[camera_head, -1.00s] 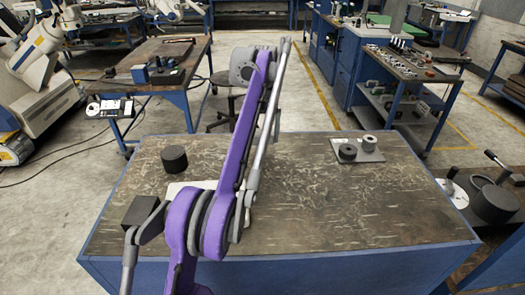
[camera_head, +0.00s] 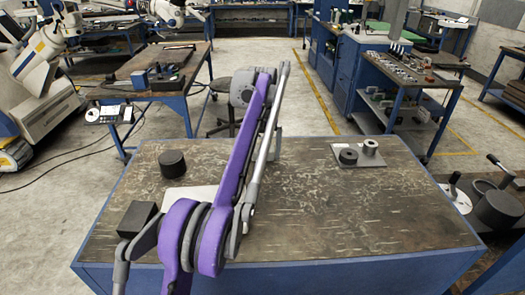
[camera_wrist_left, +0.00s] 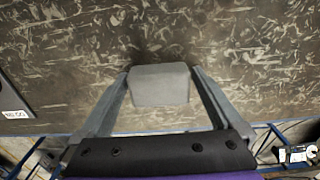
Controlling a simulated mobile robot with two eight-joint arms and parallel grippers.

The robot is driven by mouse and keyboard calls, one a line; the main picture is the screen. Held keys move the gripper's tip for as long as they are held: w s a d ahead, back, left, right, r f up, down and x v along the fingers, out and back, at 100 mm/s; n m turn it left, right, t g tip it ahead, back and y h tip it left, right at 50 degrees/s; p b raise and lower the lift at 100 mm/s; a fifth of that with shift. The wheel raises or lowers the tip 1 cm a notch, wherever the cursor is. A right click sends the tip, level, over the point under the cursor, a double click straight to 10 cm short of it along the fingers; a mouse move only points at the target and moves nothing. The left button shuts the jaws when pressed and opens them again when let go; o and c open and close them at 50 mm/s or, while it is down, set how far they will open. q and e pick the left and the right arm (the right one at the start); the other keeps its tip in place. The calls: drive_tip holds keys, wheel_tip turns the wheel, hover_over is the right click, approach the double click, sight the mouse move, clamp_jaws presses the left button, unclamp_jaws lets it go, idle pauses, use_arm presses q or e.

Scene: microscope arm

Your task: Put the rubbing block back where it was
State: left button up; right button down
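A grey block, which I take to be the rubbing block (camera_wrist_left: 160,86), is between the two grey fingers of my left gripper (camera_wrist_left: 160,80) in the left wrist view. My right gripper is not in view.
A dark cylinder (camera_head: 172,163) and a pale flat plate (camera_head: 180,195), partly behind my arm, are on the table's left side. A dark box (camera_head: 137,218) is at the left front. A grey plate (camera_head: 340,165) with two ring pieces stands at the back right. The middle right is clear.

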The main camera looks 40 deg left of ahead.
sight(262, 150)
use_arm(q)
wheel_tip(262, 150, up, 12)
drive_tip(key=p, duration=0.5)
drive_tip(key=shift+r, duration=0.15)
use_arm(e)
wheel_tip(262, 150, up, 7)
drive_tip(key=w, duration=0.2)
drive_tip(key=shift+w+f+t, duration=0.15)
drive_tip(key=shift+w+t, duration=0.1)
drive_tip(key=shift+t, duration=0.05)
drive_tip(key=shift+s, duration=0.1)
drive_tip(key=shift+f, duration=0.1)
